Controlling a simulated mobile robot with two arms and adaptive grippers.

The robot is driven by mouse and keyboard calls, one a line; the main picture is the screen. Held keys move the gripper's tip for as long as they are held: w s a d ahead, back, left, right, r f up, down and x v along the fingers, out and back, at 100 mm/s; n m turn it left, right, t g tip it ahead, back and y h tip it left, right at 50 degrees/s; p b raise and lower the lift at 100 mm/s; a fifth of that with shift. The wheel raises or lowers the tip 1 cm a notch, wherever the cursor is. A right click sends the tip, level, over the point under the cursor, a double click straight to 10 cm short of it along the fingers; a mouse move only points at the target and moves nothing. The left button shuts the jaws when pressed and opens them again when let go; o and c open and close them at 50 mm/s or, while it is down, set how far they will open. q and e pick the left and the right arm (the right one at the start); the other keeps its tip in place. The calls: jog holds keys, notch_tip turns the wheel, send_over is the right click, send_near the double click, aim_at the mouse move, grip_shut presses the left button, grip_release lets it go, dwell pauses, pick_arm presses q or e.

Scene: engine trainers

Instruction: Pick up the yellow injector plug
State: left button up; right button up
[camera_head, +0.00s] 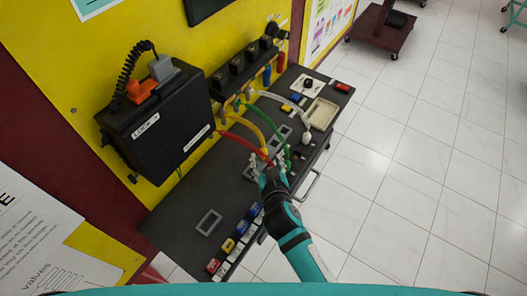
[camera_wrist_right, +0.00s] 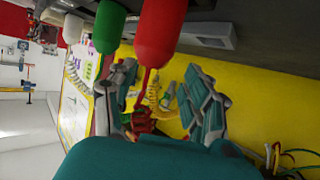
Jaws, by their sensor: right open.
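A yellow cable (camera_head: 247,124) arches from the rail to the work surface, between a red cable (camera_head: 236,139) and a green cable (camera_head: 287,140). The yellow plug at its end cannot be made out near my right gripper (camera_head: 266,168). That gripper is over the table's front part at the cable ends. In the right wrist view its two fingers (camera_wrist_right: 160,88) are spread apart. A large red plug (camera_wrist_right: 165,35) hangs close in front of them, with a green plug (camera_wrist_right: 108,27) to its left. A thin yellow coil (camera_wrist_right: 152,90) shows between the fingers. My left gripper is out of view.
A black box (camera_head: 155,122) with an orange-and-grey connector stands at the back left. Coloured blocks (camera_head: 235,240) line the near edge. A beige tray (camera_head: 321,114) and white cable (camera_head: 290,104) lie to the right. The tiled floor is open.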

aim_at(264, 153)
jog(key=p+x, duration=0.1)
jog(key=x, duration=0.2)
jog(key=shift+w+a, duration=0.1)
jog(key=shift+w, duration=0.25)
jog(key=shift+w+f, duration=0.3)
